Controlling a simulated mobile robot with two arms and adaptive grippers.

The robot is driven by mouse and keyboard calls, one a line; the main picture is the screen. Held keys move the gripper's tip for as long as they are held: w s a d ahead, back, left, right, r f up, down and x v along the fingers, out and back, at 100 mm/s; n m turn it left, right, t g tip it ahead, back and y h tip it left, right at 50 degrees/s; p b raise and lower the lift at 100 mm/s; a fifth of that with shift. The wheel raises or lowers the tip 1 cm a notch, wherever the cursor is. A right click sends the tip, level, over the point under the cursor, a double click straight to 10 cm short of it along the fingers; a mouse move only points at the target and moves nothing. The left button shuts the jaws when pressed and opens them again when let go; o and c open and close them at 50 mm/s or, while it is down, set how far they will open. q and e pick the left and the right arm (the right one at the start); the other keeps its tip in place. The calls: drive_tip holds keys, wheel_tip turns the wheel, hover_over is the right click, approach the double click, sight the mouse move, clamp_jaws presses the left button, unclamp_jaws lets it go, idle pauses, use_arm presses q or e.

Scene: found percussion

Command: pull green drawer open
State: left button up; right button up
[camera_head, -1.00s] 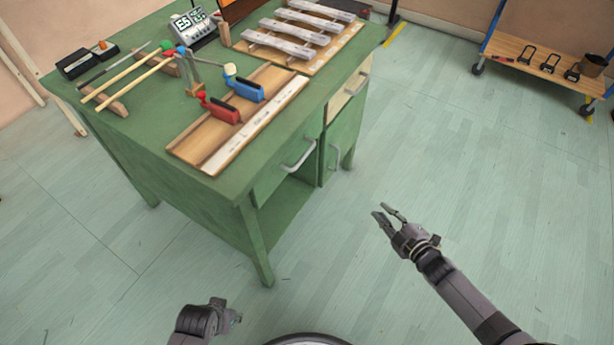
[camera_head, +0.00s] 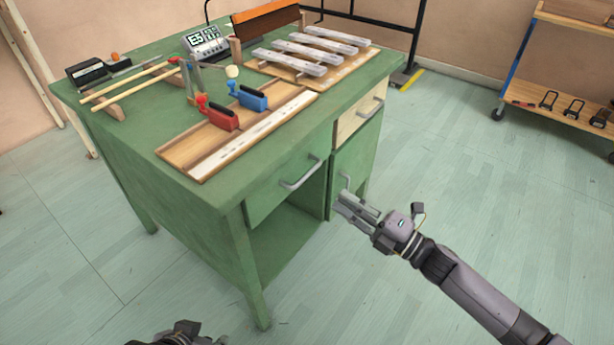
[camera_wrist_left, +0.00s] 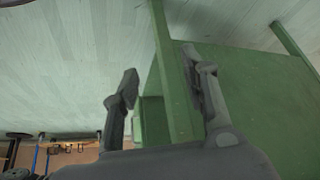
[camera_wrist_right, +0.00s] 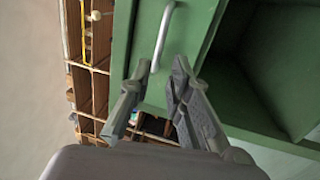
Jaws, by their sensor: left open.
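The green drawer (camera_head: 268,202) is in the near right side of the green desk, under the top, and looks shut. Its silver bar handle (camera_head: 302,172) is free. My right gripper (camera_head: 350,205) is open and empty, right of the drawer, in front of the green door. In the right wrist view, a green front (camera_wrist_right: 190,18) with a silver handle (camera_wrist_right: 162,38) lies just beyond the open fingertips (camera_wrist_right: 158,68), and the handle is not between them. My left gripper (camera_wrist_left: 160,80) is open; the head view cuts it off at the bottom edge.
The green door (camera_head: 355,160) has its own handle (camera_head: 346,182), below a pale wooden drawer (camera_head: 350,120). An open compartment lies under the green drawer. A desk leg (camera_wrist_left: 175,80) shows between my left fingers in the left wrist view. The floor right of the desk is clear.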

sight(307, 173)
use_arm(q)
drive_tip(key=w+d+r+t+h+b, duration=0.1)
drive_tip(key=w+d+r+t, duration=0.1)
drive_tip(key=w, duration=0.3)
drive_tip(key=shift+w+r+t, duration=0.35)
drive_tip(key=shift+w+t, duration=0.05)
drive_tip(key=shift+t, duration=0.3)
use_arm(e)
drive_tip(key=shift+x, duration=5.75)
drive_tip(key=shift+f, duration=0.1)
drive_tip(key=shift+c, duration=0.3)
drive_tip(key=shift+d, duration=0.1)
clamp_jaws()
